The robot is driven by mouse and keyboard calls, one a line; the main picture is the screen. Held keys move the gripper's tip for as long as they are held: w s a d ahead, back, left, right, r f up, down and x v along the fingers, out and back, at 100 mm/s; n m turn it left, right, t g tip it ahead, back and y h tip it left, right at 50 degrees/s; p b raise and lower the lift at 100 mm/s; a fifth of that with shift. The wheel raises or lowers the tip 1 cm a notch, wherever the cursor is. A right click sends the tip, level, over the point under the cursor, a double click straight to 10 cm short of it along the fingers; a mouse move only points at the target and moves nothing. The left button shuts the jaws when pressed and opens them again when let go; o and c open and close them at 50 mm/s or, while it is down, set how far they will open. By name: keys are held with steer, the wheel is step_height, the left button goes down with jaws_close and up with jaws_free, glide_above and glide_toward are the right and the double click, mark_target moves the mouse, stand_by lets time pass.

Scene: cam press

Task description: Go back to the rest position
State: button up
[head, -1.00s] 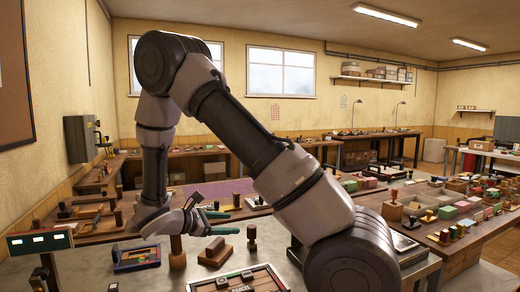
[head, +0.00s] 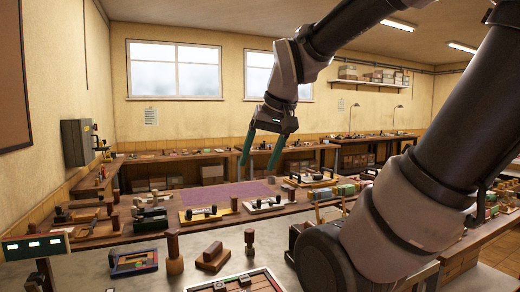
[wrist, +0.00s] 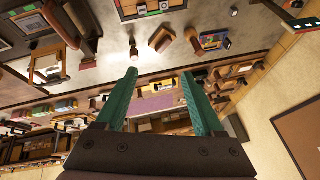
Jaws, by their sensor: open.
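My gripper (head: 260,160) hangs in the air in the head view, above the far edge of the bench and well clear of the things on it. Its two green fingers point down and are spread apart with nothing between them. In the wrist view my gripper (wrist: 163,88) also shows open and empty, with the room appearing upside down beyond it.
The grey bench (head: 130,285) in front holds a blue-framed block (head: 134,263), a wooden post (head: 174,255), a wooden block with a handle (head: 213,257), a dark-topped stamp (head: 249,242) and a framed tray (head: 240,284). A wooden table with several tools stands behind. The air around my gripper is free.

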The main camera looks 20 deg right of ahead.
steer(key=shift+s+a+r+m+t+y, duration=0.15)
steer(key=shift+s+r+m+t, duration=0.25)
steer(key=shift+r, duration=0.2)
steer(key=shift+s+a+r+m+t+y, duration=0.1)
steer(key=shift+s+r+m+t+y, duration=0.15)
steer(key=shift+r+t, duration=0.3)
